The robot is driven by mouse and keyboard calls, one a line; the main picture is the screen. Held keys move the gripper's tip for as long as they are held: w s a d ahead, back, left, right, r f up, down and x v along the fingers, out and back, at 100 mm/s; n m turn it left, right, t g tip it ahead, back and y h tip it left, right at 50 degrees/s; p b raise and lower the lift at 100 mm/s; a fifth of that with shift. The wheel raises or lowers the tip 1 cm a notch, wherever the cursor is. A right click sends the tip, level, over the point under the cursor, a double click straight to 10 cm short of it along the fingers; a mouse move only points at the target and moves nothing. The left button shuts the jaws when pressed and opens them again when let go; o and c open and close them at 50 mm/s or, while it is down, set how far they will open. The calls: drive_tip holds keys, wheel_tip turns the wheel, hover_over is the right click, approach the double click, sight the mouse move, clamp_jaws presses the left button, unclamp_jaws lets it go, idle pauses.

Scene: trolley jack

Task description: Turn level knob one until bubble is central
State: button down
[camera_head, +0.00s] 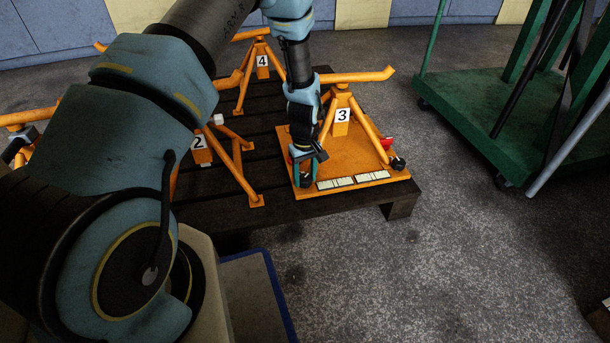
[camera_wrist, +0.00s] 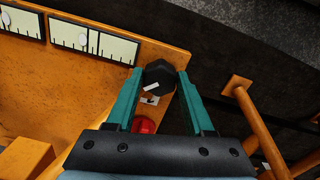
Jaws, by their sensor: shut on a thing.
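The orange base plate (camera_head: 350,160) of the stand marked 3 (camera_head: 342,115) lies on the dark pallet. My gripper (camera_head: 303,168) is at its front left corner. In the wrist view, the teal fingers of my gripper (camera_wrist: 157,85) are shut on a black knob (camera_wrist: 158,75) with a white mark. A second vial (camera_wrist: 22,20) is partly cut off. In the head view, the knob in my gripper is hidden.
Another black knob (camera_head: 398,164) and a red part (camera_head: 387,142) are at the plate's right side. A red part (camera_wrist: 143,124) shows near the held knob. Orange stands marked 2 (camera_head: 199,142) and 4 (camera_head: 262,61) stand nearby. A green trolley (camera_head: 500,115) is at right; floor before it is clear.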

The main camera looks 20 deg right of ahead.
sight(304, 178)
drive_tip(key=m+p, duration=0.3)
drive_tip(key=shift+r, duration=0.25)
drive_tip(key=shift+a+f+m+p, duration=0.1)
drive_tip(key=shift+m+p, duration=0.75)
drive_tip(key=shift+m, duration=0.5)
drive_tip(key=shift+f+m+p, duration=0.1)
drive_tip(key=shift+m+p, duration=0.75)
drive_tip(key=shift+m, duration=0.5)
drive_tip(key=c, duration=0.6)
unclamp_jaws()
drive_tip(key=shift+o, duration=0.2)
wheel_tip(304, 178, up, 11)
drive_tip(key=p, duration=0.3)
